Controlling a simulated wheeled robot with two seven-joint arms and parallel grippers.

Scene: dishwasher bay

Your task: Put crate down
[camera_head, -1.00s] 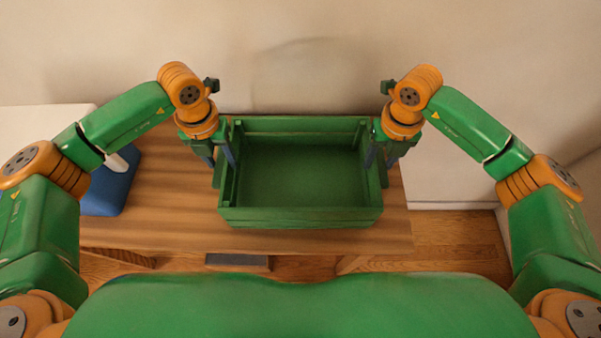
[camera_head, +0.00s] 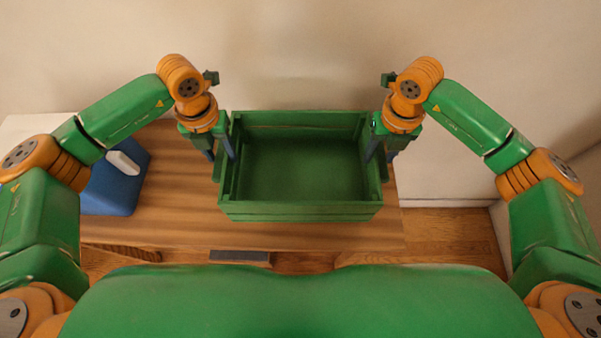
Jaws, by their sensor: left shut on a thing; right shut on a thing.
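A green wooden crate (camera_head: 300,211), open at the top and empty, is in the middle of the head view, level, over the right part of a wooden table (camera_head: 180,215). My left gripper (camera_head: 222,155) is shut on the crate's left side wall. My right gripper (camera_head: 378,156) is shut on its right side wall. The fingertips are partly hidden by the crate walls and the wrists. From this angle I cannot tell whether the crate's underside touches the tabletop.
A blue box (camera_head: 113,185) with a white handle stands on the table at the left, partly behind my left arm. The tabletop between it and the crate is clear. A plain wall (camera_head: 300,45) is behind the table. Wooden floor shows at the right.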

